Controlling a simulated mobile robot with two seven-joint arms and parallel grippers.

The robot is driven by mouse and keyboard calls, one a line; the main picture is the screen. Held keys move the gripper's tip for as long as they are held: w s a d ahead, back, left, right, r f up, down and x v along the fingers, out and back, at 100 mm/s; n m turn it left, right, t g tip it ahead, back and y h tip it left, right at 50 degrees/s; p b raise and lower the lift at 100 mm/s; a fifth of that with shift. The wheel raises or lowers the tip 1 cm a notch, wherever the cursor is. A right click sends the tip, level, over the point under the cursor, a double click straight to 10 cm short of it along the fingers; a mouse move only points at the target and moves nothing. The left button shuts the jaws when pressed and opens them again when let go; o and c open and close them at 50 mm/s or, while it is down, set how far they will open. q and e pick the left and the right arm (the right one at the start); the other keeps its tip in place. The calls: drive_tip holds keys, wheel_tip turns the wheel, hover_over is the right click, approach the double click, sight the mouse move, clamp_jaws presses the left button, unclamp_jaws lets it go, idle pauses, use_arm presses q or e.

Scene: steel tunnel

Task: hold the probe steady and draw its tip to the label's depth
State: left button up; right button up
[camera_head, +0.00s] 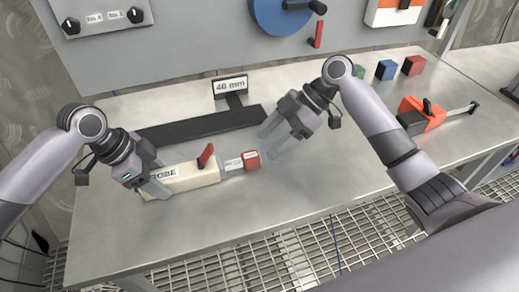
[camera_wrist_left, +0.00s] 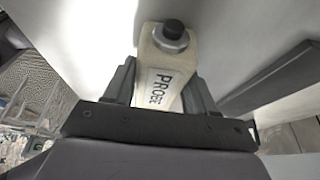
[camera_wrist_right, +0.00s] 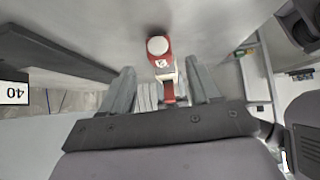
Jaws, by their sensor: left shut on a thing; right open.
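The probe (camera_head: 200,176) is a cream body with a PROBE label, a red lever (camera_head: 206,155) and a short scaled rod ending in a red tip (camera_head: 251,160). It lies on the steel bench, its tip towards the right. My left gripper (camera_head: 158,185) is shut on the body; the left wrist view shows the body (camera_wrist_left: 163,60) between the fingers. My right gripper (camera_head: 271,143) is open and empty, above and right of the red tip. In the right wrist view the tip (camera_wrist_right: 158,50) shows ahead, between the open fingers. The label (camera_head: 230,86) reads 40 mm.
A dark flat bar (camera_head: 200,126) lies behind the probe. An orange and black tool (camera_head: 425,113) lies at the right. Green, blue (camera_head: 386,70) and red (camera_head: 414,65) blocks stand at the back right. The bench front is clear, with grating below.

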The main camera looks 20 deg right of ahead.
drive_tip(key=v, duration=0.6)
drive_tip(key=shift+d+r, duration=0.2)
use_arm(q)
drive_tip(key=o, duration=1.2)
drive_tip(key=shift+o, duration=0.2)
